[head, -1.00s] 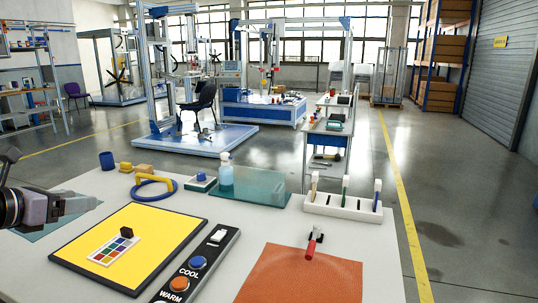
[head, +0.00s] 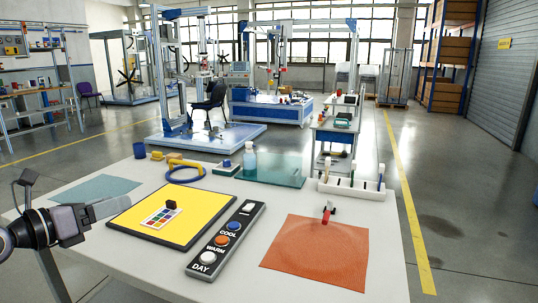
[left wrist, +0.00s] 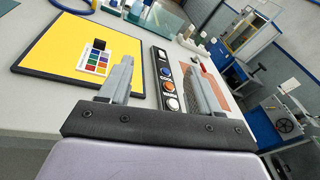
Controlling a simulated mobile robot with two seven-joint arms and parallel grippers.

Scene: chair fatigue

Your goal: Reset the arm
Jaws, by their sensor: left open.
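My left gripper (head: 98,212) is at the left edge of the table (head: 385,240) in the head view, left of the yellow board (head: 150,230). In the left wrist view its two fingers (left wrist: 160,85) are spread apart with nothing between them. The fingers point toward the yellow board and the black button panel (left wrist: 159,58). The right gripper does not show in either view.
The table holds a color chart (head: 161,217), button panel (head: 226,240), orange mat (head: 318,253), blue ring with a yellow handle (head: 186,172), teal glass plate (head: 275,172) with a spray bottle (head: 249,160), and a white rack (head: 355,191). Floor right of the table is clear.

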